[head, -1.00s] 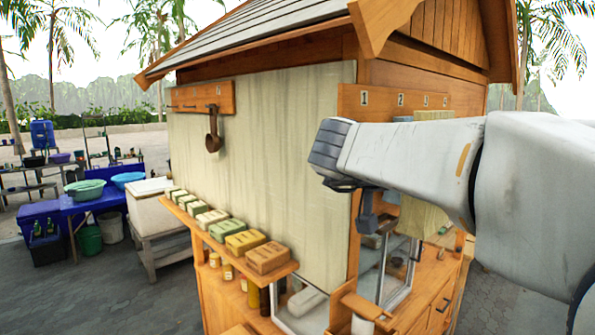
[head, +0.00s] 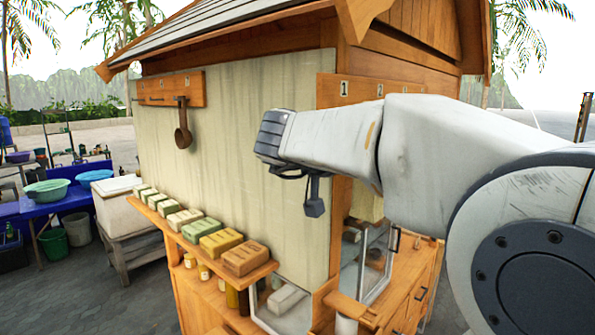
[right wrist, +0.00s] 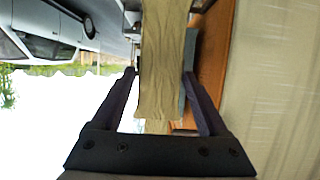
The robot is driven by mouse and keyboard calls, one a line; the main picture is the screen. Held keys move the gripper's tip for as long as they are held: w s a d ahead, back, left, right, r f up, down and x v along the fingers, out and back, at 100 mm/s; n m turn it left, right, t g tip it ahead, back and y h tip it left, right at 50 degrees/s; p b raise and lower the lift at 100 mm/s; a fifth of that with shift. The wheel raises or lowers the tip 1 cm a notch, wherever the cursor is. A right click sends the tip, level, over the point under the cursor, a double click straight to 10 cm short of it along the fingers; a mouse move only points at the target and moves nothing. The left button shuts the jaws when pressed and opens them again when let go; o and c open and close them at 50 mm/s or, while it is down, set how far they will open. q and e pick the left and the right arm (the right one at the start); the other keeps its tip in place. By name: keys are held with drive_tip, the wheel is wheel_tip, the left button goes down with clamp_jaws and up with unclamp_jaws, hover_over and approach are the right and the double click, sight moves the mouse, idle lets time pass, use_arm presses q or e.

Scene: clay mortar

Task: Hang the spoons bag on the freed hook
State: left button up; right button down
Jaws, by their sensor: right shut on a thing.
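My right gripper (right wrist: 158,75) is shut on a khaki cloth bag (right wrist: 165,45), which passes between the two dark fingers in the right wrist view. No label shows on it, so I cannot tell its contents. In the head view my right arm crosses from the right in front of the stall's corner, and the jaws are hidden. A strip of khaki cloth (head: 367,203) shows below the forearm. My left gripper is not in view.
A second hook board (head: 155,90) on the left wall holds a dark ladle (head: 183,135). A shelf (head: 165,222) with several wrapped blocks juts out below. A glass case (head: 365,262) stands under the arm. An orange wooden surface (right wrist: 212,65) lies beside the right finger.

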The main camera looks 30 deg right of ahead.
drive_tip(key=w+a+f, duration=0.1)
drive_tip(key=w+a, duration=0.1)
drive_tip(key=w, duration=0.4)
drive_tip(key=shift+a+f, duration=0.25)
idle(0.5)
idle(0.6)
unclamp_jaws()
drive_tip(key=b+v, duration=0.3)
drive_tip(key=v, duration=0.7)
drive_tip(key=shift+a, duration=0.25)
drive_tip(key=shift+d, duration=0.15)
